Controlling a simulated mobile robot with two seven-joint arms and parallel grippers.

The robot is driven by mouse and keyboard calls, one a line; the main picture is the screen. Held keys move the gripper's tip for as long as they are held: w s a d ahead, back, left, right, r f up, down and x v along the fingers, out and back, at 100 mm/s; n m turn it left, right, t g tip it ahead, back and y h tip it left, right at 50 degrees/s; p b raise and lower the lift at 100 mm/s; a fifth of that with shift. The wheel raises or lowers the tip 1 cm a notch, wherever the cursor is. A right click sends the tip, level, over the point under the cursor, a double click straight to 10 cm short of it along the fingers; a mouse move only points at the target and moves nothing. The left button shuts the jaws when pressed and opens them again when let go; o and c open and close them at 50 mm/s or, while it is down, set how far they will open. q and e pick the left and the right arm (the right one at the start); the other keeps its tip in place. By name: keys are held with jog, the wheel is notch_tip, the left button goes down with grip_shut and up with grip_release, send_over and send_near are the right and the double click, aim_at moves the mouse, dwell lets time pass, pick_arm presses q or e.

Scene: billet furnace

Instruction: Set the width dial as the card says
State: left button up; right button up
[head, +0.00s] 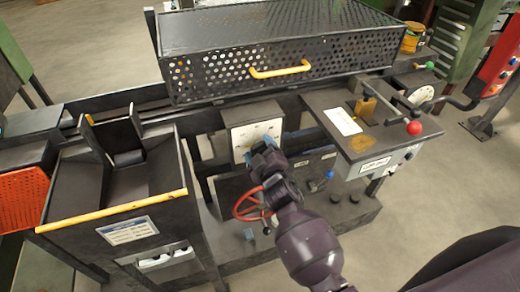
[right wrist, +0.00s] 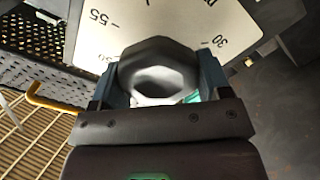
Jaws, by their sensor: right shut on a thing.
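The width dial's pale square plate (head: 243,135) stands upright at mid-picture in the head view. In the right wrist view the dial plate (right wrist: 135,22) fills the top and shows tick marks with 55 and 30 readable. My right gripper (head: 264,148) is at the dial's front, shut on the dark, many-sided dial knob (right wrist: 160,58), which sits between its two blue-grey fingers. Gripper and arm hide the knob and part of the scale in the head view. A white card (head: 342,121) lies on the dark side table; its writing is too small to read. My left gripper is not in view.
A perforated black guard with a yellow handle (head: 281,70) stands behind the dial. A red handwheel (head: 249,204) is just below my right gripper. A red-knobbed lever (head: 414,128) is at right, and a yellow-edged chute (head: 115,216) at left.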

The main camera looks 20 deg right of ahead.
jog(key=o, duration=0.9)
jog(key=s, duration=1)
jog(key=shift+s+d, duration=0.2)
jog(key=shift+s, duration=0.2)
jog(key=s+d+f+m+g, duration=0.2)
jog(key=s+d+f, duration=0.1)
jog(key=s+f, duration=0.1)
jog(key=s+d+f+m+g, duration=0.2)
jog(key=s+d+f+m, duration=0.1)
jog(key=s, duration=0.3)
jog(key=s+d+f+m+g, duration=0.2)
jog(key=s+d+f+m, duration=0.1)
jog(key=s+d+f, duration=0.1)
jog(key=shift+s+d+f+h, duration=0.2)
jog(key=shift+s+f, duration=0.1)
jog(key=shift+s, duration=0.15)
jog(key=shift+s+d+f+h, duration=0.2)
jog(key=shift+s+f, duration=0.1)
jog(key=shift+s, duration=0.15)
